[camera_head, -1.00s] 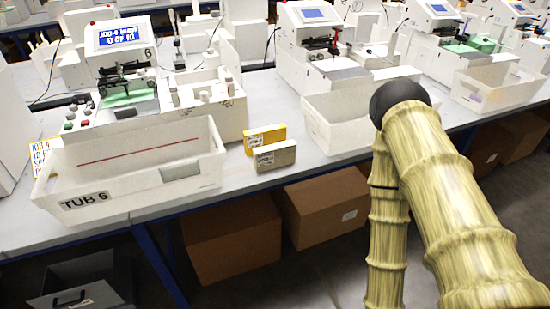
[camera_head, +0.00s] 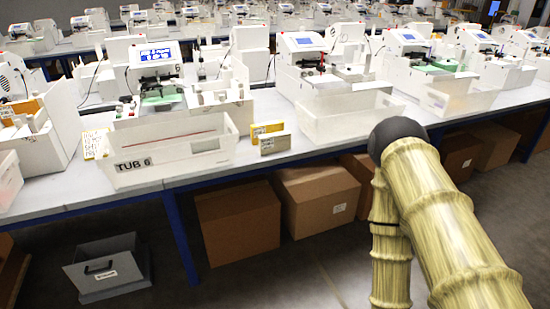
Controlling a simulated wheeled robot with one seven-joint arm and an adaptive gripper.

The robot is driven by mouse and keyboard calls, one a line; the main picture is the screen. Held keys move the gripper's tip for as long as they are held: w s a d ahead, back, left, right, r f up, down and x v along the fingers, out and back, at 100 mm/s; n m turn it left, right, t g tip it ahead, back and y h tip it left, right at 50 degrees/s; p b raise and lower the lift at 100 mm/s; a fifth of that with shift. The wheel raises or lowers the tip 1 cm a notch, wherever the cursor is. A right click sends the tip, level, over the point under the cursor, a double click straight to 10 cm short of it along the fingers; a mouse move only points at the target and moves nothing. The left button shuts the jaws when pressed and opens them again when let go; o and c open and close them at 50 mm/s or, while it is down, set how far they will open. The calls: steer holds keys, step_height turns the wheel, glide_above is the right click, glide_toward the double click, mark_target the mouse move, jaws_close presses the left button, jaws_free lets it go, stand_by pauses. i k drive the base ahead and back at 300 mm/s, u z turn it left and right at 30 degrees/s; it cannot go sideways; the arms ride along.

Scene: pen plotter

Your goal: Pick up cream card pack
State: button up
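The cream card pack (camera_head: 275,144) stands upright on the bench just right of the tub marked TUB 6 (camera_head: 170,160). A yellow pack (camera_head: 267,128) stands close behind it; I cannot tell if the two touch. Both packs have small printed labels at their left ends. My arm, with a bamboo-like surface and a black joint, fills the lower right. My gripper is out of view. Nothing covers the front of the cream pack.
Another translucent tub (camera_head: 345,122) stands to the right of the packs. A plotter machine (camera_head: 160,75) is behind TUB 6. A yellow sign (camera_head: 95,144) is at the tub's left. Cardboard boxes (camera_head: 237,222) and a grey bin (camera_head: 105,266) are under the bench.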

mark_target(269, 143)
steer(key=u, duration=0.85)
steer(key=i, duration=0.95)
steer(key=u, duration=0.05)
